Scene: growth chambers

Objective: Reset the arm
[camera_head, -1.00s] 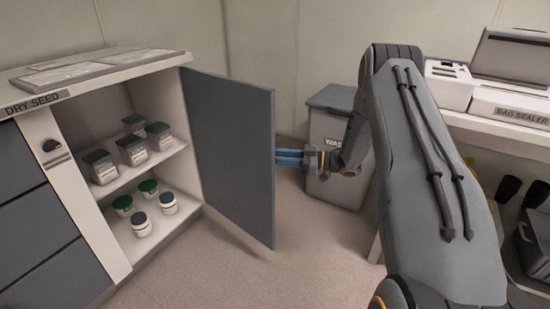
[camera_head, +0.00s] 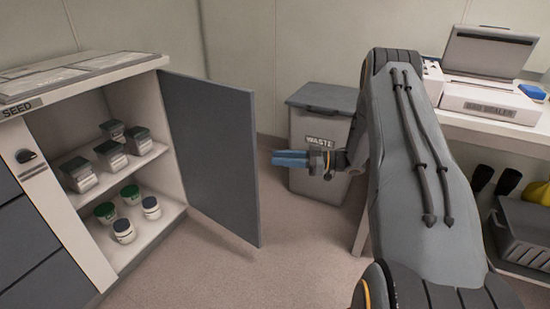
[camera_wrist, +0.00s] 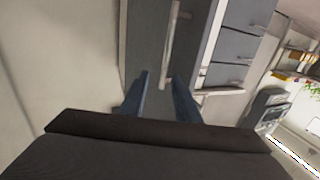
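My gripper (camera_head: 291,159) extends leftward from my bent arm in the head view, in front of the waste bin. Its two blue fingers also show in the wrist view (camera_wrist: 160,100), apart with nothing between them. The fingertips are to the right of the open cabinet door (camera_head: 212,155) in the head view, with a visible gap to its edge.
The dry seed cabinet (camera_head: 62,203) stands open at left, with several lidded jars on two shelves. A grey waste bin (camera_head: 318,165) stands against the back wall. At right a bench holds the bag sealer (camera_head: 490,100), with a dark crate (camera_head: 525,235) below.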

